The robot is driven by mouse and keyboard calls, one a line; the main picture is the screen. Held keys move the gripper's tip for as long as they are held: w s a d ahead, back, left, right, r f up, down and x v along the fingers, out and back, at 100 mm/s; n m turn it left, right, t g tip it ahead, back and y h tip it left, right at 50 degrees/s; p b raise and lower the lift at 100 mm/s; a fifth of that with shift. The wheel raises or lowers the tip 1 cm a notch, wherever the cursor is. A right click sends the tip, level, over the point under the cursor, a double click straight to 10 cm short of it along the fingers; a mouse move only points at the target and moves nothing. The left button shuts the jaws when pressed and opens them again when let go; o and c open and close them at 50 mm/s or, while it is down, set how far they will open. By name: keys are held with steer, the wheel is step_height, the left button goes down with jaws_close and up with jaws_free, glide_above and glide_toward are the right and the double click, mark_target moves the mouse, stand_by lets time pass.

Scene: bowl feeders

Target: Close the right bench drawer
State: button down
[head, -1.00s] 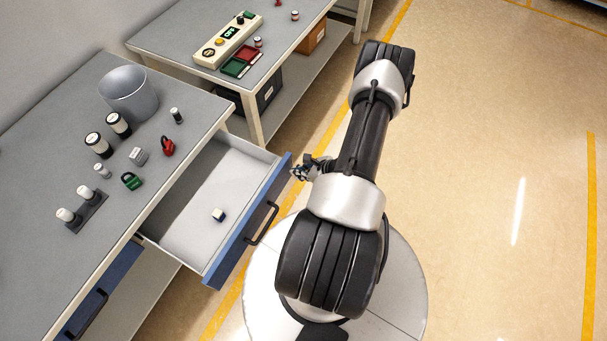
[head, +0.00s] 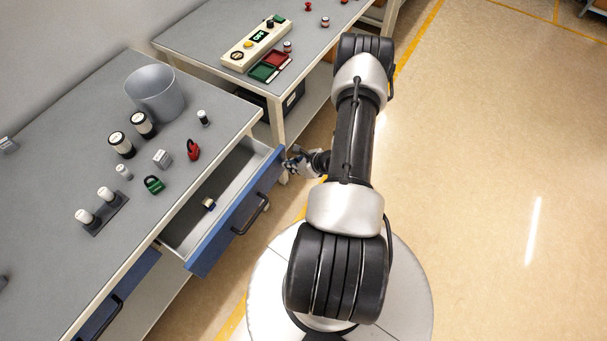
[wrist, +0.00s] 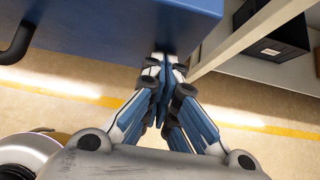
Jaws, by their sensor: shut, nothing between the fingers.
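The right bench drawer (head: 238,212) has a blue front with a black bar handle (head: 250,214) and stands partly out of the grey-topped bench. A small block (head: 209,204) lies inside it. My gripper (head: 290,163) is at the far end of the drawer front, on its outer side. In the wrist view my gripper (wrist: 166,62) is shut and empty, its fingertips at the lower edge of the blue drawer front (wrist: 120,22), near its corner. They look to be touching it. The handle also shows in the wrist view (wrist: 14,44), off to the left.
The bench top (head: 75,170) carries a grey bin (head: 155,92), jars, and a red padlock (head: 193,149) and a green one (head: 153,184). A closed blue drawer (head: 118,290) is at the left. A second bench (head: 210,52) stands beyond. The floor to the right is clear.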

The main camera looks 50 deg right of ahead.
steer(key=b, duration=0.5)
glide_above(254, 154)
steer(key=shift+s, duration=0.45)
steer(key=shift+w+r, duration=0.1)
steer(key=shift+w, duration=0.35)
